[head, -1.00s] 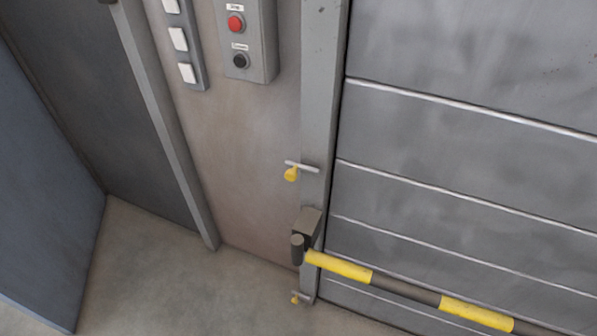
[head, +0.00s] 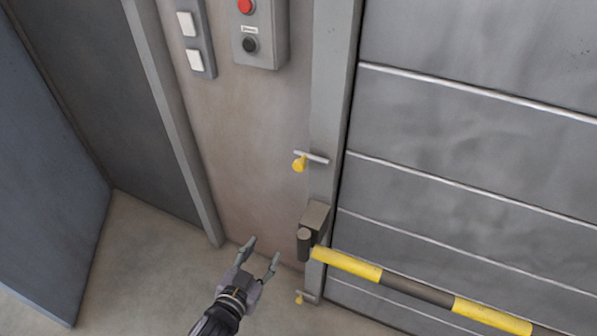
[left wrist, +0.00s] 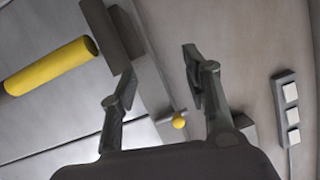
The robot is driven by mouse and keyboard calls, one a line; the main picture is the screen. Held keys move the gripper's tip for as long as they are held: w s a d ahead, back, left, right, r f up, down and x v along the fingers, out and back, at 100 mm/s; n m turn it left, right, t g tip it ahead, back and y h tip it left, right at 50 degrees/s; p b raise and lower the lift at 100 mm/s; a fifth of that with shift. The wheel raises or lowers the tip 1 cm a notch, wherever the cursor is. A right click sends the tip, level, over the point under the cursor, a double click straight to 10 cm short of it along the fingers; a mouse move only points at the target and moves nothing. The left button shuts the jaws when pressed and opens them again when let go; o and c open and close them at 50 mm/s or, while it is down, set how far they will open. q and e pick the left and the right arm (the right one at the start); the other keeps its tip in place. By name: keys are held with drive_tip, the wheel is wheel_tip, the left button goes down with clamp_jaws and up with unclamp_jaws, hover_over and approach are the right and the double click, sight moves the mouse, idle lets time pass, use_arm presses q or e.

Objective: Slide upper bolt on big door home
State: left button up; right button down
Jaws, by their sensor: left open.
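The upper bolt (head: 311,157) is a short grey bar with a yellow knob (head: 299,165), set on the grey door post (head: 333,110) left of the big door (head: 450,130). A lower bolt (head: 306,297) with a yellow knob sits near the floor. My left gripper (head: 262,252) is open and empty, below and left of the upper bolt and apart from it. In the left wrist view, a yellow knob on a bolt (left wrist: 178,122) shows between the open fingers; I cannot tell which bolt it is. My right gripper is in no view.
A yellow and black barrier bar (head: 415,288) crosses the door from a dark bracket (head: 313,220) between the two bolts. A control box (head: 260,40) and a white switch strip (head: 196,40) are on the wall above. Open floor (head: 150,270) lies left.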

sight(298, 169)
use_arm(q)
wheel_tip(298, 169, up, 14)
drive_tip(key=s+d+t+h, duration=0.1)
drive_tip(key=d+t+h, duration=0.1)
drive_tip(key=t, duration=0.1)
drive_tip(key=p+x, duration=0.2)
drive_tip(key=x, duration=1.5)
drive_tip(key=shift+w+d+r, duration=0.1)
drive_tip(key=shift+w+d, duration=0.05)
drive_tip(key=shift+c, duration=0.4)
clamp_jaws()
